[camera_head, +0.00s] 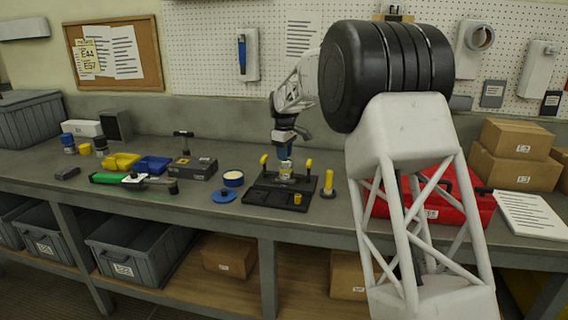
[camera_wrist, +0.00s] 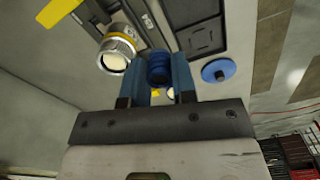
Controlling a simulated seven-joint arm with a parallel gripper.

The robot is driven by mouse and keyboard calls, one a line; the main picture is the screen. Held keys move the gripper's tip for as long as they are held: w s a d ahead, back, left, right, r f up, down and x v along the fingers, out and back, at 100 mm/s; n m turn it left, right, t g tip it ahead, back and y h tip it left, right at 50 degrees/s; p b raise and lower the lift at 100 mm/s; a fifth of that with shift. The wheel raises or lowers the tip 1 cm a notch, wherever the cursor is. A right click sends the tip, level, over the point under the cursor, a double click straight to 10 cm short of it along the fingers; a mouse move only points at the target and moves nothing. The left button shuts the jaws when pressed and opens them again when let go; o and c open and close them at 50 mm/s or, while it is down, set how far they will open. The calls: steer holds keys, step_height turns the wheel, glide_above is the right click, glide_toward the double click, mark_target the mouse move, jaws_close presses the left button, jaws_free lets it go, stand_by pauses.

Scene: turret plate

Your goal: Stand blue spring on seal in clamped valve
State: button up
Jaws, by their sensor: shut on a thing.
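My gripper (camera_head: 285,152) is shut on the blue spring (camera_wrist: 158,66), which sits between its two blue fingers in the wrist view. In the head view the gripper and spring (camera_head: 285,155) are just above the clamped valve (camera_head: 286,169). I cannot tell whether the spring touches it. The valve stands on the dark turret plate (camera_head: 262,197) between yellow-handled clamps. In the wrist view the valve's silver collar (camera_wrist: 117,54) shows a pale disc inside, likely the seal, left of the spring.
A yellow-topped post (camera_head: 328,184) stands right of the plate. A blue-rimmed tin (camera_head: 233,179) and blue lid (camera_head: 224,196) lie left. A dark grey box (camera_head: 192,168), blue bin (camera_head: 153,165) and yellow bin (camera_head: 122,161) are farther left. A red case (camera_head: 450,202) is right.

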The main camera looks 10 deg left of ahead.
steer(key=w+a+r, duration=0.1)
steer(key=w+r, duration=0.2)
steer(key=w, duration=0.5)
steer(key=shift+w+r, duration=0.2)
steer(key=shift+r, duration=0.1)
steer(key=shift+f, duration=0.15)
steer(key=shift+f, duration=2.3)
steer(key=shift+f, duration=1.5)
stand_by(1.9)
steer(key=o, duration=1)
